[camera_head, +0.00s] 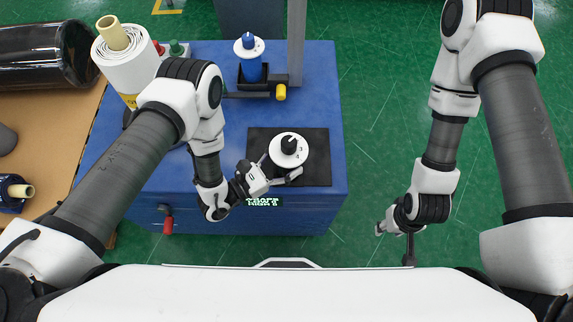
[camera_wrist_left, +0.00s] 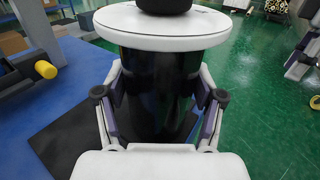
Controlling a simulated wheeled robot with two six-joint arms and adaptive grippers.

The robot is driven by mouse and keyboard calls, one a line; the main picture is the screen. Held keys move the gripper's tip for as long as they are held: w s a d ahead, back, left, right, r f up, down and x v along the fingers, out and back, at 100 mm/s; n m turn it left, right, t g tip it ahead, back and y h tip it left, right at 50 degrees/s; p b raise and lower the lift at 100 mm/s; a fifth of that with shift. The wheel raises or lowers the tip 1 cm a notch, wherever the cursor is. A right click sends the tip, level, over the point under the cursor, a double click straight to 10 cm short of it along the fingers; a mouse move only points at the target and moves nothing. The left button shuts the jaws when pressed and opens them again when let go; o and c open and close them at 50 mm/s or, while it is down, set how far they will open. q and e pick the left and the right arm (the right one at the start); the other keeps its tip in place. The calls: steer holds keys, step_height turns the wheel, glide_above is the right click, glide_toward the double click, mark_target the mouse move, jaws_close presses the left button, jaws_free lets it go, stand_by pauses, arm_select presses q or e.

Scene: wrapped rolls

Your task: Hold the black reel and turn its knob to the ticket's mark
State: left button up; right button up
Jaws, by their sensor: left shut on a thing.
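The black reel stands upright on a black mat (camera_head: 318,172) at the right of the blue table. Its white top disc (camera_head: 302,157) carries small dark marks, too small to read surely, and a black knob (camera_head: 289,144). In the left wrist view, the glossy black reel body (camera_wrist_left: 155,90) is between the fingers of my left gripper (camera_wrist_left: 160,105), which is shut on it below the disc. The knob's base (camera_wrist_left: 165,5) shows at the top edge there. A small dark ticket with green writing (camera_head: 262,202) is at the table's front edge; only part reads, "HIGH". My right gripper (camera_head: 384,228) hangs over the floor, away from the reel; its opening is unclear.
A blue reel with a white disc (camera_head: 249,46) stands at the back beside a grey post (camera_head: 296,40) and a yellow-ended bar (camera_head: 281,92). A large white roll (camera_head: 127,68) stands at the back left. Green floor right of the blue table (camera_head: 318,215) is clear.

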arm_select(q)
steer(key=w+b, duration=0.1)
steer(key=w, duration=0.7)
steer(key=shift+w+b, duration=0.15)
steer(key=shift+b, duration=0.25)
stand_by(0.4)
steer(key=shift+a+f, duration=0.1)
steer(key=shift+f+b, duration=1.85)
steer(key=shift+f, duration=0.55)
stand_by(0.9)
